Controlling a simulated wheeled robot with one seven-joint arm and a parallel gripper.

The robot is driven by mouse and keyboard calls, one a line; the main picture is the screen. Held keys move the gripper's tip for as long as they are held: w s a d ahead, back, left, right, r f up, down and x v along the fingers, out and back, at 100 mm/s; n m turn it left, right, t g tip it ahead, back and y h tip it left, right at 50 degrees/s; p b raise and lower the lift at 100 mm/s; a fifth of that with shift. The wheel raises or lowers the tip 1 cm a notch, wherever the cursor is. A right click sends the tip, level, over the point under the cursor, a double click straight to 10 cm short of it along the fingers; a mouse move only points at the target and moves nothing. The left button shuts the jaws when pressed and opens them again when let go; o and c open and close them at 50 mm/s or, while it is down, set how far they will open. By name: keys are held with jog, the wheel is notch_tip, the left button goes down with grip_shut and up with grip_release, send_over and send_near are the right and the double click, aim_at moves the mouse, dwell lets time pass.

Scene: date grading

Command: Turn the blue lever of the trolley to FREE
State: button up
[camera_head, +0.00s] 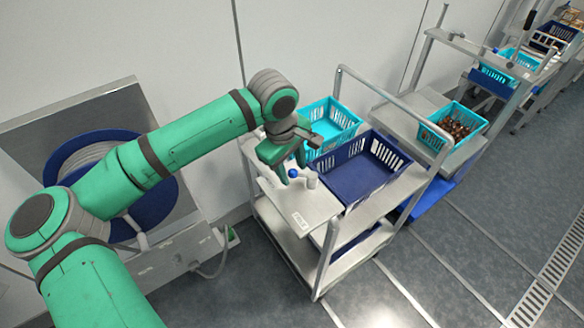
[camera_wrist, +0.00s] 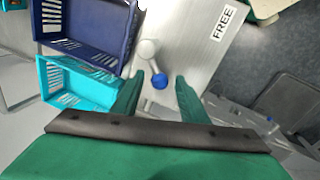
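The trolley (camera_head: 330,225) has a light top plate with a white FREE label (camera_head: 300,220), also visible in the wrist view (camera_wrist: 223,22). The lever has a pale round pivot (camera_wrist: 149,50) and a blue knob (camera_wrist: 160,81) at its end. In the head view the blue knob (camera_head: 293,173) is left of the pivot. The lever points away from the FREE label. My gripper (camera_head: 292,165) is over the knob, pointing down. In the wrist view its two fingers (camera_wrist: 159,92) are apart, with the knob showing between their tips. Whether either finger touches it I cannot tell.
A dark blue crate (camera_head: 352,200) and a turquoise crate (camera_head: 318,152) stand on the trolley. Its upright frame (camera_head: 395,103) rises behind them. A second cart holds a turquoise crate of dates (camera_head: 474,121). A blue hose reel (camera_head: 150,207) is at the left. The floor at front right is clear.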

grip_shut()
jog(key=shift+s+n, duration=0.15)
jog(key=shift+n, duration=0.15)
jog(key=s+n, duration=0.1)
jog(key=n, duration=0.1)
jog(key=s+n, duration=0.1)
jog(key=n, duration=0.1)
jog(key=shift+d+t+y, duration=0.1)
jog(key=shift+t+y, duration=0.2)
jog(key=shift+y, duration=0.1)
jog(key=s+n, duration=0.1)
jog(key=n, duration=0.1)
jog(key=s+d+n, duration=0.1)
jog(key=n, duration=0.1)
jog(key=shift+n+y, duration=0.4)
jog(key=n, duration=0.2)
jog(key=s+d+n, duration=0.1)
jog(key=d+n+y, duration=0.1)
jog(key=n, duration=0.1)
jog(key=shift+s+n, duration=0.15)
jog(key=shift+n, duration=0.15)
jog(key=shift+s+d+n+g+y, duration=0.15)
jog(key=shift+d+n, duration=0.25)
jog(key=shift+n, duration=0.45)
jog(key=shift+d+n+g+y, duration=0.1)
jog(key=shift+d+n+g, duration=0.2)
jog(key=shift+n, duration=0.5)
jog(key=shift+s+d+n+g+y, duration=0.1)
jog(key=shift+d+n, duration=0.35)
jog(key=shift+n, duration=0.4)
